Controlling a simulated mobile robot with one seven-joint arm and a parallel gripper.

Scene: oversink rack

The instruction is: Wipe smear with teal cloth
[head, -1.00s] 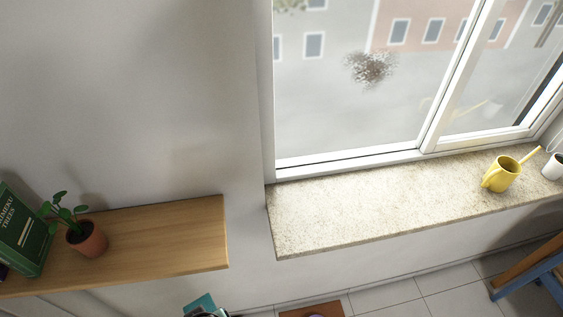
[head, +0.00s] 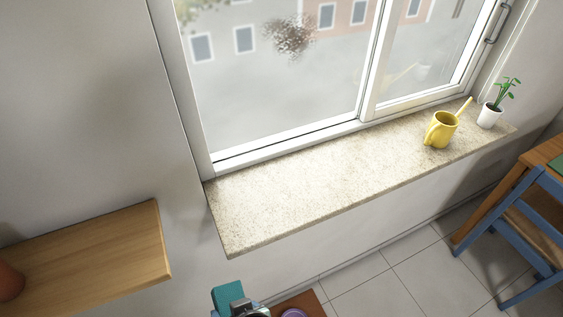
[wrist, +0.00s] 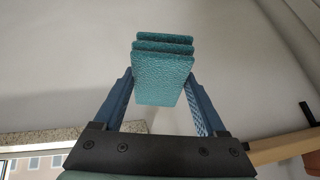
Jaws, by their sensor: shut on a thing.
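The smear (head: 290,36) is a dark brown speckled patch on the left window pane, in the upper middle of the head view. The teal cloth (wrist: 163,75) is folded in layers and held between the two blue fingers of my gripper (wrist: 160,95) in the wrist view. In the head view the teal cloth (head: 228,294) shows at the bottom edge, below the sill and well apart from the smear. My gripper is shut on the cloth; its fingers are hardly visible in the head view.
The stone sill (head: 310,185) juts out below the window. A wooden shelf (head: 110,250) is at lower left. A blue chair (head: 520,225) stands at right.

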